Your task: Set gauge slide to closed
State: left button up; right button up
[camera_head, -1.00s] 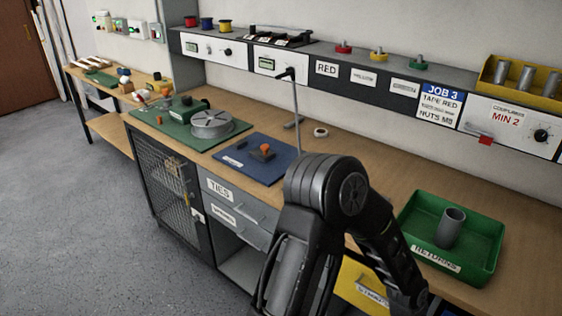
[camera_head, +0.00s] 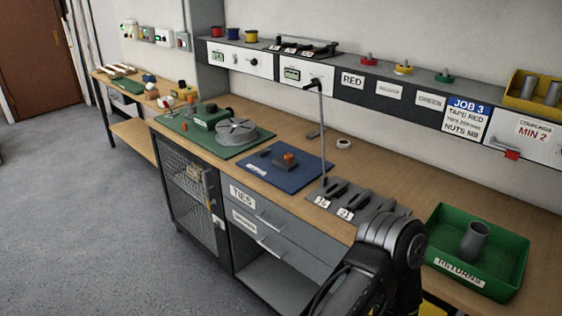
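No part is labelled as the gauge slide, and I cannot tell for sure which one it is. A red tab (camera_head: 511,155) sits at the end of a short metal piece at the lower edge of the white couplings panel (camera_head: 538,135), at the right. White panels with small displays, one at the left (camera_head: 231,57) and one near the middle (camera_head: 292,73), are set in the shelf front. Whether any slide is open or closed is too small to tell. A dark arm joint of mine shows at the bottom right. Neither gripper shows.
On the bench are a green board (camera_head: 188,123) with a grey reel (camera_head: 236,131), a blue mat (camera_head: 258,168) with an orange-topped part, a grey tool holder (camera_head: 382,205) and a green returns tray (camera_head: 509,282). A thin upright post (camera_head: 323,135) stands near the middle.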

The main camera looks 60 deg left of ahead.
aim_at(286, 163)
jog(key=u, duration=2.55)
jog(key=l, duration=0.5)
jog(key=i+l, duration=0.15)
jog(key=l, duration=0.8)
jog(key=i, duration=0.05)
